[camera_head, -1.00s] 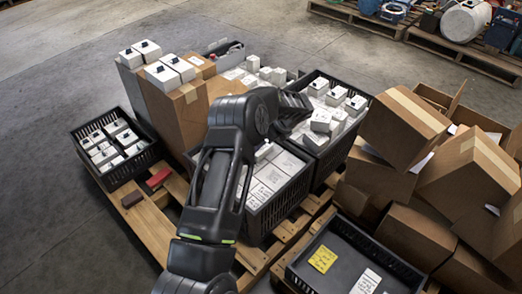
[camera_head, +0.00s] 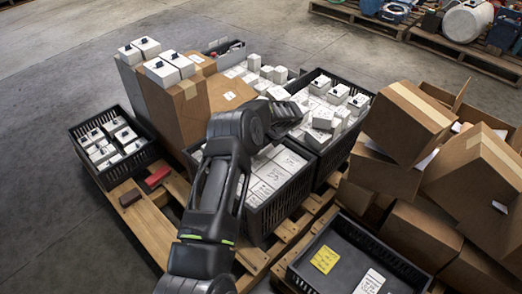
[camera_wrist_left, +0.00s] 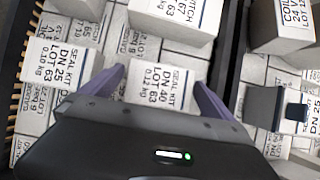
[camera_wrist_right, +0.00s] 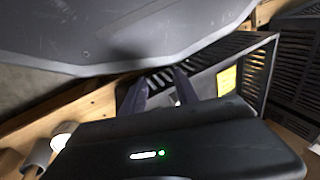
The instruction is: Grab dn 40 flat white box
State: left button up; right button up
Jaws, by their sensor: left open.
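A flat white box labelled "SEAL KIT DN 40 LOT 63" (camera_wrist_left: 160,88) lies between the fingertips of my left gripper (camera_wrist_left: 160,85) in the left wrist view. The gripper is open and the box shows no clear contact with either finger. In the head view my left arm reaches over the black crates, and its gripper (camera_head: 288,114) is at the white boxes there. A similar box marked DN 25 (camera_wrist_left: 55,65) lies left of the fingers. My right gripper (camera_wrist_right: 160,90) shows in the right wrist view, fingers apart and empty, in front of a black crate.
A white box (camera_wrist_left: 180,18) stands higher just beyond the fingers. A crate wall (camera_wrist_left: 232,50) runs to their right. In the head view, a nearly empty black crate (camera_head: 352,250) with a yellow label stands at lower right. Brown cartons (camera_head: 475,170) pile up on the right.

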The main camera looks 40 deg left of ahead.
pick_arm(q)
jog(key=shift+c, duration=0.6)
jog(key=c, duration=1.2)
jog(key=shift+c, duration=0.2)
notch_tip(320, 180, up, 10)
jog(key=p, duration=0.3)
